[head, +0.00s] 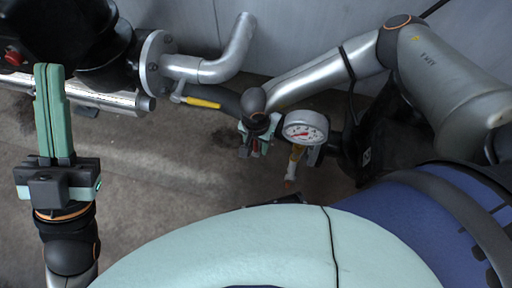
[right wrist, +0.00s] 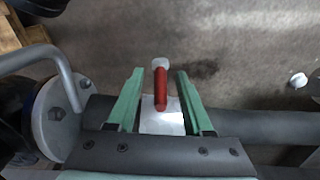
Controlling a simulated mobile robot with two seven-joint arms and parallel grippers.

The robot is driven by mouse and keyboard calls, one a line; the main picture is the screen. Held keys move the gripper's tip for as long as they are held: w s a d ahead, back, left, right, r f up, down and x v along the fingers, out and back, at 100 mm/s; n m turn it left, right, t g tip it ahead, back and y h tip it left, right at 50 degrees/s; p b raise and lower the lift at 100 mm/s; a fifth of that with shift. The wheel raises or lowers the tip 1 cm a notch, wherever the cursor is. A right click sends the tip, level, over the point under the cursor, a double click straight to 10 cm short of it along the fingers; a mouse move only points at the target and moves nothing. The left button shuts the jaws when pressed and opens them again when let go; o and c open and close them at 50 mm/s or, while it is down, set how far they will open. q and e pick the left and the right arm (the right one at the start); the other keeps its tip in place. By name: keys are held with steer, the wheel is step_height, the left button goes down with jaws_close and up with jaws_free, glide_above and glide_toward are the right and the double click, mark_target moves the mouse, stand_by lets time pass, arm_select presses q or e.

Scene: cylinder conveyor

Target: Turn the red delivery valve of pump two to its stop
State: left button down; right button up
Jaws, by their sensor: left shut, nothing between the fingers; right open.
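The red valve handle (right wrist: 160,88), with a white end cap, shows in the right wrist view above a pale block. It lies between the two fingers of my right gripper (right wrist: 159,82), which is open, with a visible gap on each side. In the head view my right gripper (head: 256,149) is at the dark pipe, left of the gauge, and mostly hides the handle. My left gripper (head: 49,70) is shut and empty at the far left, its fingers pointing up the picture, well apart from the valve.
A round white gauge (head: 305,128) stands right beside my right gripper. A yellow lever (head: 203,103) sits on the pipe to the left, below a silver elbow pipe (head: 222,62) with a bolted flange (head: 155,64). Bare floor (head: 165,165) lies below the pipes.

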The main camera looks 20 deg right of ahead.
steer(key=shift+f, duration=0.75)
steer(key=shift+c, duration=0.4)
jaws_close()
stand_by(0.5)
